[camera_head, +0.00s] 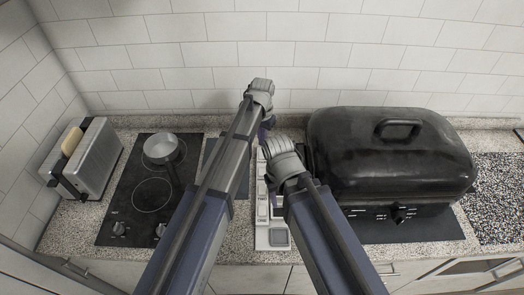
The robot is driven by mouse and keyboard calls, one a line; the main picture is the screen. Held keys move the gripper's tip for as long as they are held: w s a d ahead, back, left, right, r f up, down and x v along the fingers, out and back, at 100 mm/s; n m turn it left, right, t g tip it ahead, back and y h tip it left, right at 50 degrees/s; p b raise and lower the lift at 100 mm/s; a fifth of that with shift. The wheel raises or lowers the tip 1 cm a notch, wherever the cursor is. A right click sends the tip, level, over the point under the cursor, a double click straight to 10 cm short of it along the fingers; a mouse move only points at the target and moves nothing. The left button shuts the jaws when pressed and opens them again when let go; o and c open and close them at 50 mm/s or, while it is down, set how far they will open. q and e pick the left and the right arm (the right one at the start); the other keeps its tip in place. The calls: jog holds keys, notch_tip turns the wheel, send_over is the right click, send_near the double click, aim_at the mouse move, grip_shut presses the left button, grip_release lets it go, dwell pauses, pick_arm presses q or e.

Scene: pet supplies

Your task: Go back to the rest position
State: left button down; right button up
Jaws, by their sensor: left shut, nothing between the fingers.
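My left arm comes in from the bottom left and reaches up to the middle of the counter, close to the back wall. My left gripper (266,125) hangs below its grey wrist, partly hidden by the arm; it is shut and holds nothing. My right arm comes in from the bottom right and its grey elbow or wrist part ends just left of the black roaster. The fingers of my right gripper do not show; they are hidden behind the arm.
A large black roaster (375,150) stands right of my arms, very near the right one. A cooktop (120,205) with a grey pot (161,150) and a toaster (92,160) with bread stand left. A white panel (262,238) lies between my arms. Granite counter (495,205) is clear at right.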

pick_arm(q)
jog(key=shift+r, duration=0.15)
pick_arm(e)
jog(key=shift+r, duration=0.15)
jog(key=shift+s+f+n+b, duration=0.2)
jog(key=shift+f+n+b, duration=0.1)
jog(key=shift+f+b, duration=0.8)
pick_arm(q)
jog(key=s+a+f, duration=0.1)
jog(key=s+a, duration=0.1)
jog(key=s, duration=0.5)
jog(key=s+a+f+n+b, duration=0.1)
jog(key=s+a, duration=0.1)
jog(key=s, duration=0.6)
jog(key=s+a+f+n+y, duration=0.1)
jog(key=s, duration=0.7)
jog(key=shift+s+a+f, duration=0.15)
jog(key=shift+a+f, duration=0.1)
jog(key=shift+a, duration=0.15)
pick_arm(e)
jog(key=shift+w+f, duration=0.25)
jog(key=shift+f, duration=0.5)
pick_arm(q)
jog(key=shift+s+a+r, duration=0.1)
jog(key=shift+s+a, duration=0.05)
jog(key=shift+s, duration=0.25)
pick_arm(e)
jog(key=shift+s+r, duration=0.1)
